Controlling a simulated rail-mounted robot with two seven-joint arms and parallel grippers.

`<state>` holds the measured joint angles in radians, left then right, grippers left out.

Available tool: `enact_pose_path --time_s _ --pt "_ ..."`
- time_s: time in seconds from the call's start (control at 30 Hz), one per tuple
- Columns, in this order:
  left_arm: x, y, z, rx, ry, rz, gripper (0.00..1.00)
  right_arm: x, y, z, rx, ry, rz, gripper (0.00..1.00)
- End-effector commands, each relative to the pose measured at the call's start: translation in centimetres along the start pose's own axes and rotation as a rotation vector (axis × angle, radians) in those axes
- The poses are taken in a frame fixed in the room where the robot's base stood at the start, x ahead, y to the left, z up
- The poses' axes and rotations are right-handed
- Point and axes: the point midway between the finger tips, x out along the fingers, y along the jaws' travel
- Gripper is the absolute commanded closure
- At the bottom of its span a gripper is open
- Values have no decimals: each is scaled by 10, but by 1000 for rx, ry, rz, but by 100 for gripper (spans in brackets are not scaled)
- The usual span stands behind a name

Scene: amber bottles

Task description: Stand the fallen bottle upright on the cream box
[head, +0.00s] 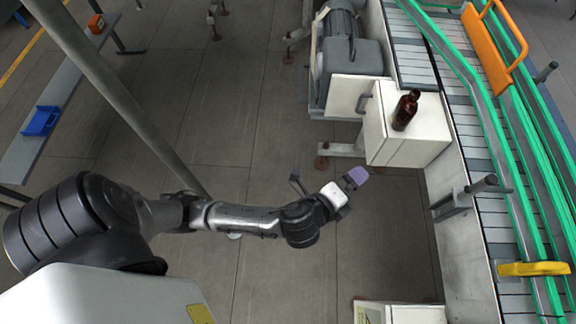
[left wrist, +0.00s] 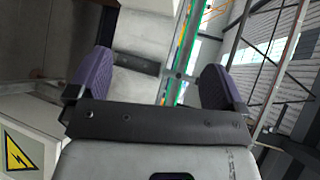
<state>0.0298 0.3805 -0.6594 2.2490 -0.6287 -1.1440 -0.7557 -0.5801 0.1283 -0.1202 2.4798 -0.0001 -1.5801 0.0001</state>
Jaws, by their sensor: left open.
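The brown amber bottle (head: 404,112) is on top of the cream box (head: 425,146) in the head view. Its neck points up and slightly right in the picture; I cannot tell for sure whether it lies or stands. My left gripper (head: 356,178) is below and left of the box, apart from it and the bottle. In the left wrist view its two purple fingers (left wrist: 155,82) are wide apart with nothing held between them. The bottle cannot be made out in that view. My right gripper is not in view.
A conveyor (head: 475,170) with green rails runs along the box's right side. A grey motor unit (head: 345,60) stands behind it. A black clamp (head: 465,197) juts from the conveyor's near side. A cabinet with a yellow warning sign (left wrist: 20,150) is at lower left. Open floor lies left of the box.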

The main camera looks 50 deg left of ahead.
Motion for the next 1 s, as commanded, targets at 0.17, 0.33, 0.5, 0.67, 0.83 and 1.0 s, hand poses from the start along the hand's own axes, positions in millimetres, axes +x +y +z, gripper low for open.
enact_pose_path --time_s 0.17,0.33,0.5,0.67,0.83,1.0 --pt "-53 90 36 -621 -159 423 3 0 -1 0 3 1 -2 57" --pt "-110 147 57 -1022 -363 688 3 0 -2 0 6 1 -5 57" --pt "-152 174 68 -1239 -519 828 3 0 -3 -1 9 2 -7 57" --pt "-168 183 72 -1317 -583 876 3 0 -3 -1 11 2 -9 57" --pt "-169 184 72 -1327 -591 881 3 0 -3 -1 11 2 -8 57" --pt "-169 184 72 -1325 -590 880 3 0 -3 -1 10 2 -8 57"
